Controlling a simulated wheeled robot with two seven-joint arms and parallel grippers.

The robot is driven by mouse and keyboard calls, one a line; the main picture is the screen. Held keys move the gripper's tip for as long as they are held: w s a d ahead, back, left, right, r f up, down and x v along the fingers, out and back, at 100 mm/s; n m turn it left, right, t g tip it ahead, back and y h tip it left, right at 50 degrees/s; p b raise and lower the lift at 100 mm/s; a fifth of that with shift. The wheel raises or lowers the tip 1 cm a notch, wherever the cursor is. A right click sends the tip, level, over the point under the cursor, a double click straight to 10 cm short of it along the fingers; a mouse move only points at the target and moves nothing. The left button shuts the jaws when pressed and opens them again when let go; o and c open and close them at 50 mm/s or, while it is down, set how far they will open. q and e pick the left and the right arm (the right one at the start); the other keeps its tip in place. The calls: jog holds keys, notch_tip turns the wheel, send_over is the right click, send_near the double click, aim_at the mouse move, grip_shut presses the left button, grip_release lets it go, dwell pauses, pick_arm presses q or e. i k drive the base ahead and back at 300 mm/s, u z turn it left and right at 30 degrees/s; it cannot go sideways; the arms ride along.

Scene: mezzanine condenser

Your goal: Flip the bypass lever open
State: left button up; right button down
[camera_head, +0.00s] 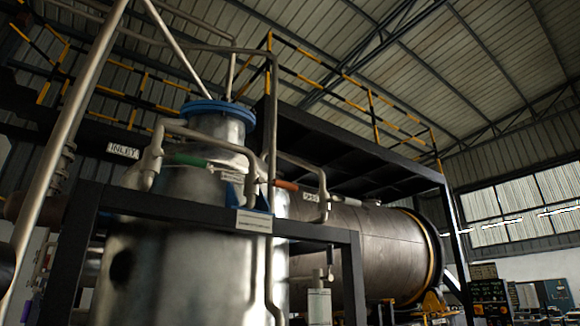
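No lever labelled as the bypass lever can be made out clearly. A green section (186,160) and an orange-red section (287,185) show on the thin pipework around the upright metal vessel (190,255). A small blue part (236,188) sits between them, above a white label plate (254,221) whose text is too small to read. I cannot tell whether any of these is the lever. Neither of my grippers is in view.
A black frame (150,204) crosses in front of the vessel, which has a blue flange (218,109) on top. An INLET sign (123,151) is at left. A large horizontal cylinder (375,250) lies at right under a railed platform (350,150). A control panel (489,292) stands lower right.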

aim_at(276, 182)
jog(key=k, duration=0.75)
jog(key=u, duration=0.7)
jog(key=i, duration=1.6)
jog(key=z, duration=0.55)
